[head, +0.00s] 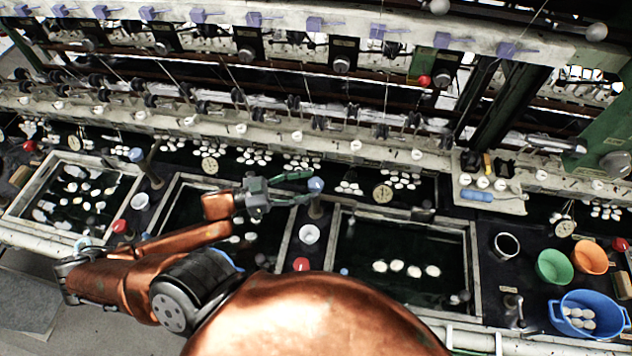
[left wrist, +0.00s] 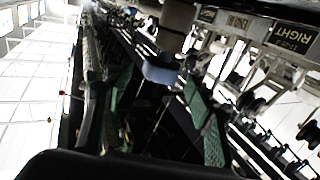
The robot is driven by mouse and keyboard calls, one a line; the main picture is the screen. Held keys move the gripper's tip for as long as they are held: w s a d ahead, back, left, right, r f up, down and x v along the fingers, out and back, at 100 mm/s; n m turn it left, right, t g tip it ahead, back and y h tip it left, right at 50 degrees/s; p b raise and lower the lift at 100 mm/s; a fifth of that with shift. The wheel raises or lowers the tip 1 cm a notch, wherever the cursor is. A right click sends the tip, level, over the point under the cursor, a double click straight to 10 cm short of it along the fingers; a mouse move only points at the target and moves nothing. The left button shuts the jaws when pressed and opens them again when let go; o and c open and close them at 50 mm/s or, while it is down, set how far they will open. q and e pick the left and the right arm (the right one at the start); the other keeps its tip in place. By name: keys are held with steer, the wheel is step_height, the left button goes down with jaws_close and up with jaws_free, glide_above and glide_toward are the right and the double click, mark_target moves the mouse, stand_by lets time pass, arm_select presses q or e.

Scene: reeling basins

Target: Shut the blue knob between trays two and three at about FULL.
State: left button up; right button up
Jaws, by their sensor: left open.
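The blue knob (head: 316,185) stands on a grey post between the second tray (head: 283,240) and the third tray (head: 473,275), counted from the left. My left gripper (head: 308,187) reaches it from the left, with green-padded fingers open. In the left wrist view, the blue knob (left wrist: 160,72) shows between the two spread fingers (left wrist: 160,88), close to their tips. I cannot tell whether either finger touches it. My right gripper is not in view.
Another blue knob (head: 136,155) stands between the first and second trays. A white cup (head: 309,234) and a red knob (head: 301,264) are near the gripper. Green (head: 553,266), orange (head: 590,256) and blue (head: 561,324) bowls stand at the right. A machine frame runs behind.

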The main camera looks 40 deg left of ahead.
mark_target(317, 182)
arm_select(q)
steer(key=shift+x, duration=1.65)
steer(key=c, duration=1.2)
